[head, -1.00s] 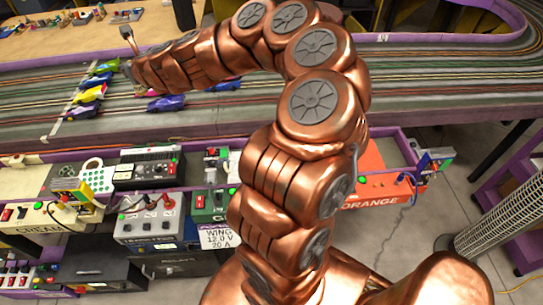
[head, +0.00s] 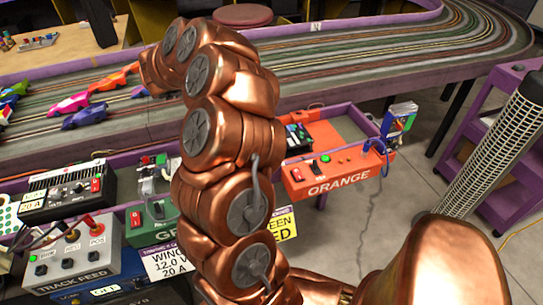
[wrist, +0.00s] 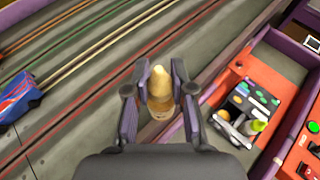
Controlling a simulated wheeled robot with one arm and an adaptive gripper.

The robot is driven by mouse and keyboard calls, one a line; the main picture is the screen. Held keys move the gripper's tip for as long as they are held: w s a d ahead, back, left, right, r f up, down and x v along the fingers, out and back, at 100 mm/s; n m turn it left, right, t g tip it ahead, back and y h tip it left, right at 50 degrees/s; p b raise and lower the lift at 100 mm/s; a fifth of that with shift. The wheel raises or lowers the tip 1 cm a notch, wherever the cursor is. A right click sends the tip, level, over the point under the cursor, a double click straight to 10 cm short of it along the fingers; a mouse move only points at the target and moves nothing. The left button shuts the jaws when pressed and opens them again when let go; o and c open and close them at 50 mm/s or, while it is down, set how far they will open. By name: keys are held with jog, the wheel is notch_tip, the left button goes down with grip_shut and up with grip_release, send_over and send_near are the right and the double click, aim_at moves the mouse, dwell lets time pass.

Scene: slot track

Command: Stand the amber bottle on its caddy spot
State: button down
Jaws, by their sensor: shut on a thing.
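My gripper (wrist: 160,80) is shut on the amber bottle (wrist: 160,96), its two fingers on either side of it. A black caddy (wrist: 240,112) with coloured round spots lies right of the gripper in an orange-floored bay, apart from the bottle. A yellow-topped bottle (wrist: 257,127) stands at its near edge. The caddy also shows in the head view (head: 297,138). My arm hides the gripper and bottle in the head view.
The slot track (head: 350,60) has several toy cars at left; a blue car (wrist: 18,100) shows in the wrist view. A purple rail (wrist: 215,85) edges the bay. An orange box marked ORANGE (head: 335,175) borders the caddy. A mesh cylinder (head: 495,150) stands at right.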

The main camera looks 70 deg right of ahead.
jog(key=s+d+f+m+g+y+b, duration=0.15)
jog(key=s+f+m+g+b, duration=0.3)
jog(key=s, duration=0.45)
jog(key=s+d+f+m+g+y+b, duration=0.1)
jog(key=s+f+m+g+y+b, duration=0.15)
jog(key=s+f+g+b, duration=0.4)
jog(key=shift+s+d+f+m+t+h+p, duration=0.15)
jog(key=shift+s+f+t+p, duration=0.25)
jog(key=shift+f, duration=0.85)
jog(key=shift+s+a+f+m+t+h+p, duration=0.1)
jog(key=shift+s+f+t+h+p, duration=0.3)
jog(key=shift+f, duration=0.85)
jog(key=shift+s+d+f+m+t+y+p, duration=0.15)
jog(key=shift+f+t, duration=0.45)
jog(key=shift+f, duration=0.65)
jog(key=shift+a+f, duration=0.1)
jog(key=shift+f, duration=0.05)
jog(key=c, duration=1)
grip_release()
jog(key=shift+r, duration=0.2)
jog(key=v, duration=1.2)
jog(key=shift+f, duration=0.2)
